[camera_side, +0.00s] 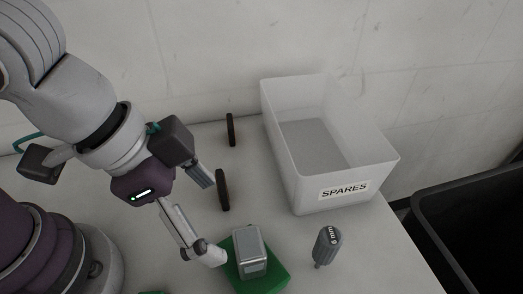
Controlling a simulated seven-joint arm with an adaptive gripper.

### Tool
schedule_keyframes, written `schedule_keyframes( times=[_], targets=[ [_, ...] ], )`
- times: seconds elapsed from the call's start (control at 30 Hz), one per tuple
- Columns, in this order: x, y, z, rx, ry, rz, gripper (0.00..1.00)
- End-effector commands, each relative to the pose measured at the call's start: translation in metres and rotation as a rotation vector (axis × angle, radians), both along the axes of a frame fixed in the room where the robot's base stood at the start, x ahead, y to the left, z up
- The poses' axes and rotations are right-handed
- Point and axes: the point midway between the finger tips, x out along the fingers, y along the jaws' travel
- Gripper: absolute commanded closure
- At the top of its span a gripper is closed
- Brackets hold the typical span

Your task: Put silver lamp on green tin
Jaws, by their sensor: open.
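The silver lamp (249,250), a small boxy silver body with a paler front, stands upright over the green tin (272,283). The lamp appears to rest on the tin's top, and the green shows around its base. The tin's lower part is near the picture's bottom edge. My gripper (208,217) is open and empty, just left of the lamp. Its lower fingertip is close to the lamp's left side; I cannot tell whether it touches. The other finger is higher up, apart from the lamp.
A white bin (345,160) labelled SPARES stands behind to the right and looks empty. A grey-handled tool (327,245) stands right of the tin. Two dark discs (222,190) (231,130) stand on edge behind. A black crate (470,220) is beyond the table's right edge.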

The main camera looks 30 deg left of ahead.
Motion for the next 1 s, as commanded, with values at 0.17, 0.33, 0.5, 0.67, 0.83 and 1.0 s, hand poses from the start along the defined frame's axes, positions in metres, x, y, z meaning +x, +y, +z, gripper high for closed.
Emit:
schedule_keyframes(
  times=[0.17, 0.33, 0.5, 0.67, 0.83, 1.0],
  targets=[
    [0.024, 0.046, 0.021, -0.010, -0.030, 0.182, 0.20],
    [0.034, 0.141, 0.043, -0.026, -0.073, 0.556, 0.20],
    [0.018, 0.187, 0.049, -0.037, -0.092, 0.770, 0.20],
    [0.016, 0.191, 0.049, -0.038, -0.092, 0.787, 0.20],
    [0.016, 0.190, 0.049, -0.037, -0.092, 0.785, 0.20],
    [0.016, 0.190, 0.049, -0.038, -0.093, 0.785, 0.20]
  ],
)
